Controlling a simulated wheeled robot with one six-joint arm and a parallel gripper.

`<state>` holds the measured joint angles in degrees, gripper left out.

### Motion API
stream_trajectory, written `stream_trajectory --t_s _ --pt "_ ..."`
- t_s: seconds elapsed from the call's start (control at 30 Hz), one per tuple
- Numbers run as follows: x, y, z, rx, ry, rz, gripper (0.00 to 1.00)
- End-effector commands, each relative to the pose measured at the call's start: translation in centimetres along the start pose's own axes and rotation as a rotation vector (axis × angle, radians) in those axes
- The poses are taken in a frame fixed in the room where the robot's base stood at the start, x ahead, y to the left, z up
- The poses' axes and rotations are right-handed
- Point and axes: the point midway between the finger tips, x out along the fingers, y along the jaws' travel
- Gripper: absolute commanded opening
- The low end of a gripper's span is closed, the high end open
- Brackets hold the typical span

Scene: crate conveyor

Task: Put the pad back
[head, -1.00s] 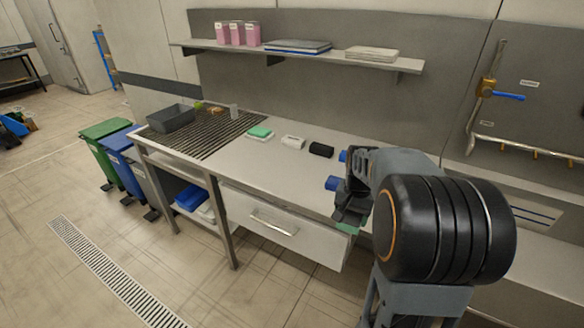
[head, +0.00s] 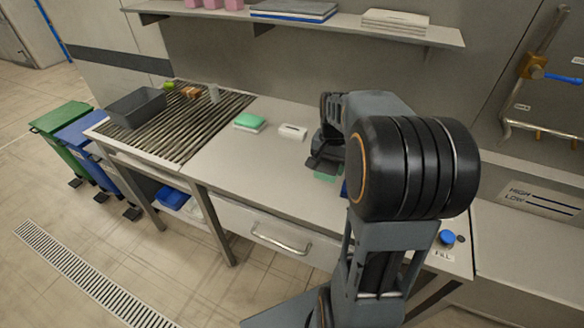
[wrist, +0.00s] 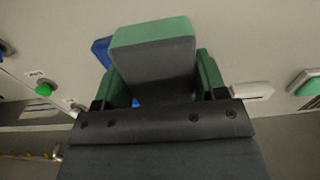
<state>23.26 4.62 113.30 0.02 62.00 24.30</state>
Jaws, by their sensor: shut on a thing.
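My gripper (head: 322,170) is over the right part of the counter (head: 228,165) in the head view. In the wrist view its green-lined fingers (wrist: 162,82) are shut on a pad (wrist: 153,62), a block with a green face and a grey body. In the head view only a bit of green shows below the jaws, and I cannot tell whether it is pad or finger. A second green pad with a white base (head: 249,122) lies on the counter left of my gripper. It also shows in the wrist view (wrist: 306,83).
A white block (head: 292,132) lies between that pad and my gripper. A blue item (wrist: 101,50) is partly hidden behind the held pad. A grey bin (head: 136,108) stands on the slatted left part. A shelf (head: 300,20) runs above. The counter's middle front is clear.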

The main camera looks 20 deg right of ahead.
Motion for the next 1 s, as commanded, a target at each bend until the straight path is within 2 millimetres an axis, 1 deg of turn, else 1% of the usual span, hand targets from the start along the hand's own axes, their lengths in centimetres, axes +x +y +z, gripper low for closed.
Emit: stream_trajectory --t_s 0.03,0.3,0.4,0.6,0.87,0.9,1.0 --pt "0.4 -1.1 -0.3 -0.005 -0.005 0.002 0.43" --pt "3.4 -7.3 -2.8 -0.001 -0.005 0.003 0.43" --pt "5.5 -8.6 -3.2 0.000 -0.006 0.004 0.43" --pt "7.8 -10.5 -4.0 -0.002 -0.002 0.001 0.43" --pt "9.1 -11.5 -4.3 -0.002 -0.001 0.001 0.43" --pt "9.5 -11.8 -4.4 -0.003 -0.002 0.001 0.43" --pt "10.8 -11.6 -4.3 -0.002 -0.005 0.003 0.43"
